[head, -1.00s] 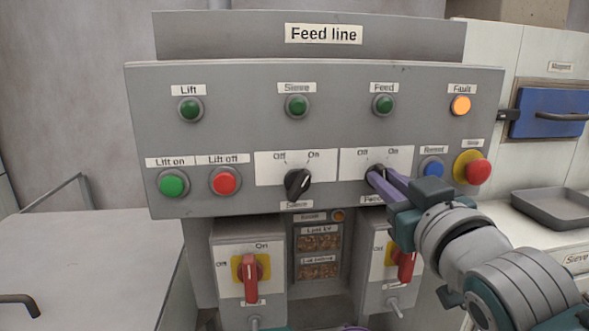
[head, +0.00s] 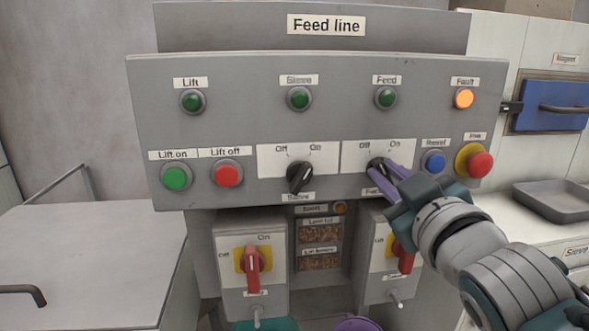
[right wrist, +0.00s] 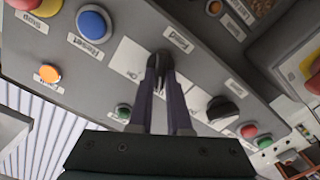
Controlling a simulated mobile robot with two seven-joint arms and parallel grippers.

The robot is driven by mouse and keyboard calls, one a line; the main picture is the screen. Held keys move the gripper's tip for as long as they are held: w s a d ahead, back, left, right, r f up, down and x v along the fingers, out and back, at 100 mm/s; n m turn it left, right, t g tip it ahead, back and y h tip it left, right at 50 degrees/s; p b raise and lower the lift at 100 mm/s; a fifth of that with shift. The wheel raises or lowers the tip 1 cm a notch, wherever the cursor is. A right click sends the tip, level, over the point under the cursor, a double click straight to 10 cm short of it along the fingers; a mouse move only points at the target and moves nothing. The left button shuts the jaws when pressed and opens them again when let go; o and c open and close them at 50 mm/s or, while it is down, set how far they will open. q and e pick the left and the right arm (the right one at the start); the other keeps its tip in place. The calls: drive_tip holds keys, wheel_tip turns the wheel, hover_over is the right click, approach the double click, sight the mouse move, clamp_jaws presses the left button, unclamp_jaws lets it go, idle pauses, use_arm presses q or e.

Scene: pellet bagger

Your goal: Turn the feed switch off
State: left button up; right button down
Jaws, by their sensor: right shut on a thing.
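The feed switch (head: 377,163) is a black knob on a white plate marked Off at left and On at right, on the grey panel. My right gripper (head: 383,170) comes in from the lower right and is shut on this knob. In the right wrist view, the purple fingers (right wrist: 163,68) meet around the knob (right wrist: 161,56). The fingers cover much of it, so I cannot tell which mark it points to. The green Feed lamp (head: 386,97) above it looks dark. My left gripper is not in view.
The black Sieve knob (head: 299,177) stands left of the feed switch. The blue Reset button (head: 433,162) and red Stop button (head: 480,165) are close to the right, near my wrist. Red-handled switches (head: 252,270) sit below. The orange Fault lamp (head: 464,98) looks lit.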

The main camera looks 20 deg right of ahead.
drive_tip(key=c, duration=0.9)
unclamp_jaws()
drive_tip(key=shift+o, duration=0.2)
drive_tip(key=v, duration=1)
drive_tip(key=shift+b, duration=0.4)
drive_tip(key=shift+w+a, duration=0.1)
